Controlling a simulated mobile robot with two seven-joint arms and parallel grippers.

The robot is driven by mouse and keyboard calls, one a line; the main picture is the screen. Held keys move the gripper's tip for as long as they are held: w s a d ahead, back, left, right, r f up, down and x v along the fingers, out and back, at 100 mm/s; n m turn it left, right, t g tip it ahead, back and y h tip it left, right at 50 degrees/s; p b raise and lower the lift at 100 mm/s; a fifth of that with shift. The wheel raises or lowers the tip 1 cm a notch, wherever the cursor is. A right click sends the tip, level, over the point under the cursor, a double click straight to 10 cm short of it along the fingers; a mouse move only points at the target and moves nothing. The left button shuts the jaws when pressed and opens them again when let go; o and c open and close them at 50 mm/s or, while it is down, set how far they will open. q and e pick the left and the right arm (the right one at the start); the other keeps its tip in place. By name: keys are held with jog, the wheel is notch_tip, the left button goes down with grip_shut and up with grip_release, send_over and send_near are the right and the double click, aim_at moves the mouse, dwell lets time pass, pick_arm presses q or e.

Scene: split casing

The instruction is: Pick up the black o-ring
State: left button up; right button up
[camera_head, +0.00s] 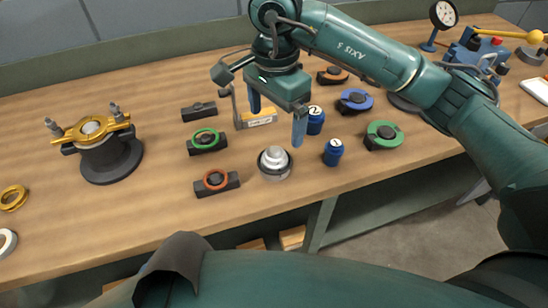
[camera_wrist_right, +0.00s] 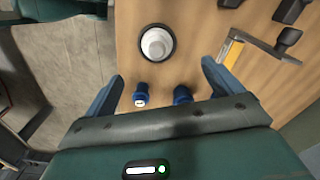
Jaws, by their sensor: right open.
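A silver stepped piece (camera_head: 275,156) with a dark ring around it stands near the table's front edge; it also shows in the right wrist view (camera_wrist_right: 157,46). I cannot tell whether that dark ring is the black o-ring. A black holder block (camera_head: 198,111) lies farther back, and any black ring on it cannot be made out. My right gripper (camera_head: 277,122) is open and empty above the table, behind the silver piece. Its two blue fingers also show in the right wrist view (camera_wrist_right: 162,72). My left gripper is out of view.
Black holders carry a green ring (camera_head: 205,137) and an orange ring (camera_head: 216,180). Two blue numbered containers (camera_head: 333,152) stand right of the gripper. A casing with a yellow clamp (camera_head: 104,150) stands left.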

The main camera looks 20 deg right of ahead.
aim_at(275, 150)
notch_tip(275, 150, down, 4)
jog(key=shift+r, duration=0.25)
jog(key=f, duration=0.1)
jog(key=f+p, duration=0.1)
jog(key=f, duration=0.2)
jog(key=shift+s+a+f, duration=0.1)
jog(key=shift+s+f, duration=0.25)
jog(key=shift+f, duration=0.4)
jog(key=shift+f+b, duration=0.2)
jog(key=shift+b, duration=0.15)
jog(key=c, duration=1)
